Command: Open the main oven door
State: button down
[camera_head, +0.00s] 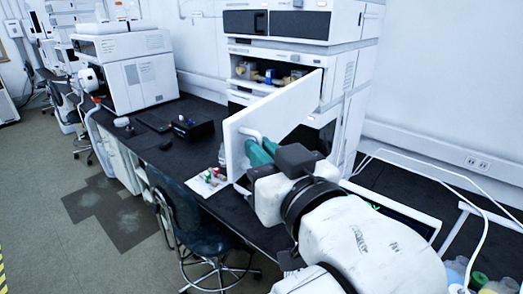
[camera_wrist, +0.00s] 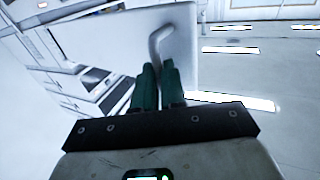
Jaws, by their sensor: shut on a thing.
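The oven door (camera_head: 276,116) is a white panel in the head view, swung out from the instrument stack at an angle. Behind it the oven's inside (camera_head: 272,72) shows, with small parts in it. A light bent handle (camera_head: 251,137) stands on the door's face. My gripper (camera_head: 260,150) has green fingers and is shut on the handle. In the wrist view the door (camera_wrist: 120,40) fills the upper middle, and the handle (camera_wrist: 158,38) runs down between the two fingertips (camera_wrist: 159,68). The handle's lower end is hidden by the fingers.
A black bench (camera_head: 160,155) runs along the wall. A tray of small vials (camera_head: 208,180) lies on it below the door, and a black box (camera_head: 192,128) sits left. A dark chair (camera_head: 190,215) stands in front. Tubing and bottles are at the lower right.

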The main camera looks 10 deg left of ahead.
jog(key=shift+w+d+r+m+t+h, duration=0.1)
jog(key=shift+w+d+m+t+h, duration=0.3)
jog(key=shift+d, duration=0.3)
jog(key=c, duration=1.3)
grip_release()
jog(key=shift+w+d, duration=0.1)
jog(key=shift+w, duration=0.15)
jog(key=shift+o, duration=0.4)
jog(key=shift+f, duration=0.2)
jog(key=shift+s+a, duration=0.15)
jog(key=shift+a, duration=0.15)
